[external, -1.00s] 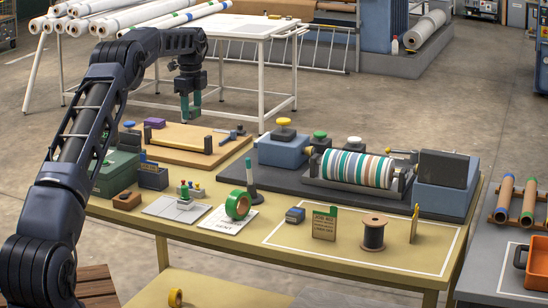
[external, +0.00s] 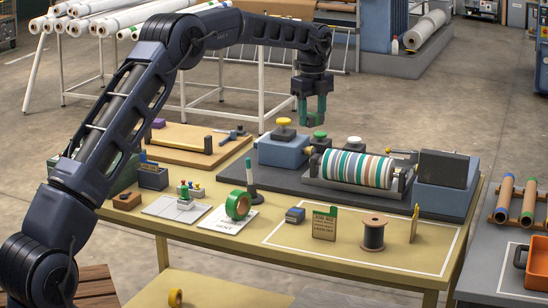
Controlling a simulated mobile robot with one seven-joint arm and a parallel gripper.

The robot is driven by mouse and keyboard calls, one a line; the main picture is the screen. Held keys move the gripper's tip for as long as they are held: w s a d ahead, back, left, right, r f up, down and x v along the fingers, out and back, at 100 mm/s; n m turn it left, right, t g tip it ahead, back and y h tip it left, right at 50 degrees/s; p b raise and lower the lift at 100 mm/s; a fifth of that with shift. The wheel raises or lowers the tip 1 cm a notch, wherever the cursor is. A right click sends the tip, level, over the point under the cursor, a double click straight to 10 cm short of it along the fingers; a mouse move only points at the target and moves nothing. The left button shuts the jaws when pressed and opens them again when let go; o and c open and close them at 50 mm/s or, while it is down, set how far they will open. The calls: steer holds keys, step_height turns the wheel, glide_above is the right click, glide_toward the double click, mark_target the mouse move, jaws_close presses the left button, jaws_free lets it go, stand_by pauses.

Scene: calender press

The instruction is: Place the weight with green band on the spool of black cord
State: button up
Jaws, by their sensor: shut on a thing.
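The spool of black cord (external: 373,236) stands upright on the yellow table, inside the white outlined area at the right front. Its wooden top flange is bare. My gripper (external: 312,117) points down, high above the back of the table, left of and well behind the spool in the picture. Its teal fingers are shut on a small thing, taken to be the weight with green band. The fingers mostly hide it, and its band cannot be made out at this size.
Green tape (external: 238,205) and a marker (external: 251,180) are further left.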

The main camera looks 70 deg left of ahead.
mark_target(375, 219)
steer(key=w+d+r+m, duration=0.1)
steer(key=w+d+m, duration=0.15)
steer(key=d, duration=0.95)
steer(key=w+d+r+m, duration=0.15)
steer(key=w+d, duration=0.25)
steer(key=d, duration=0.9)
steer(key=shift+n, duration=0.3)
step_height(375, 219, down, 20)
steer(key=shift+w+r, duration=0.15)
steer(key=shift+r, duration=0.05)
steer(key=shift+f, duration=0.15)
steer(key=o, duration=1.3)
step_height(375, 219, up, 12)
steer(key=shift+r, duration=0.2)
